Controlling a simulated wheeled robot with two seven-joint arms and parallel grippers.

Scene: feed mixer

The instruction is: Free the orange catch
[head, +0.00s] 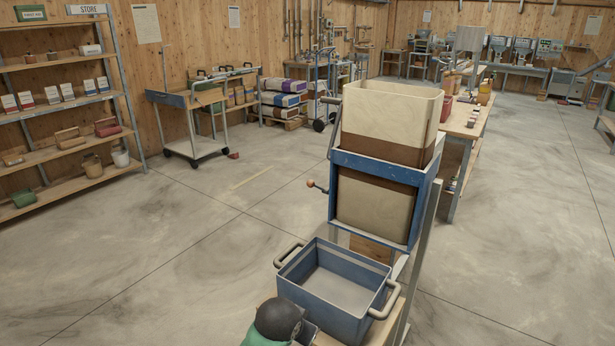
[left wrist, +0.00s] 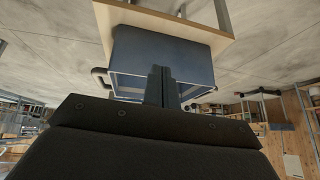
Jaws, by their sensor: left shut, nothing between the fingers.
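The orange catch (head: 311,184) is a small orange knob on a short rod. It sticks out from the left side of the blue frame (head: 384,164). The frame holds a tall cream and brown bin (head: 386,118). A blue tray (head: 330,305) with two grey handles stands below the frame. My left gripper shows in the left wrist view (left wrist: 163,72), its dark fingers shut and empty, with the blue tray (left wrist: 150,45) behind them. It is apart from the catch, which I cannot make out in that view. My right gripper is in neither view.
The tray rests on a wooden stand (head: 405,300). A workbench (head: 460,120) with several items runs behind the frame. A shelf rack (head: 70,170) and a trolley (head: 190,100) stand at the left. The floor left of the frame is clear.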

